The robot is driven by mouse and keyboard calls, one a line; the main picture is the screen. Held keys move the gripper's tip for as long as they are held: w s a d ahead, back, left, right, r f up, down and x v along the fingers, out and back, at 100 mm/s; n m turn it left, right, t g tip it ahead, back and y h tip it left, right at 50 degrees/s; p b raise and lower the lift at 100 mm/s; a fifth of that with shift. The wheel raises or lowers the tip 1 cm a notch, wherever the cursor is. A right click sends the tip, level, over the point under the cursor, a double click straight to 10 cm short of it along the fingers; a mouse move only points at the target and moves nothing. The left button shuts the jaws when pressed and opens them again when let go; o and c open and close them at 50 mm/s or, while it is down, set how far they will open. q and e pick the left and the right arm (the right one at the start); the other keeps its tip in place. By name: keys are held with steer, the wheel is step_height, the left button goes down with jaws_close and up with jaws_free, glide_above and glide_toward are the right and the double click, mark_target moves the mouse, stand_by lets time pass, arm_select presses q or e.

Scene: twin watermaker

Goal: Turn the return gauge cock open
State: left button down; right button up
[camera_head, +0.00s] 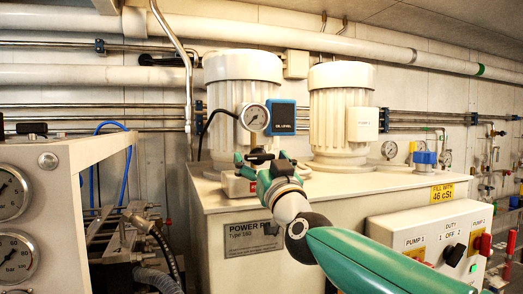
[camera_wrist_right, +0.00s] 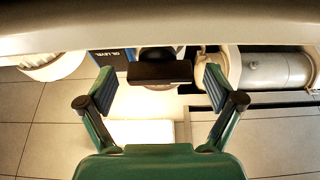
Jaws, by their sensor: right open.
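A round white-faced gauge (camera_head: 254,118) stands at the front of the power pack, beside the blue oil level plate (camera_head: 281,117). A black bar-shaped handle (camera_head: 259,156), which looks like the gauge cock's lever, is below the gauge. My right gripper (camera_head: 263,160) is at this handle, with its fingers spread. In the right wrist view, the black handle (camera_wrist_right: 160,73) lies crosswise between the two open fingers (camera_wrist_right: 158,88), with a gap on each side. I cannot tell which way the cock is turned. My left gripper is not in view.
Two white motors (camera_head: 341,110) stand on the power pack tank (camera_head: 220,205). A control box (camera_head: 425,235) with switches is at the right. A gauge panel (camera_head: 50,170) and pipe fittings (camera_head: 120,245) are at the left. A black hose runs left from the gauge.

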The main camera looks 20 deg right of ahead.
steer(key=shift+w+r, duration=0.2)
steer(key=shift+w, duration=0.4)
steer(key=c, duration=1.2)
steer(key=shift+o, duration=0.2)
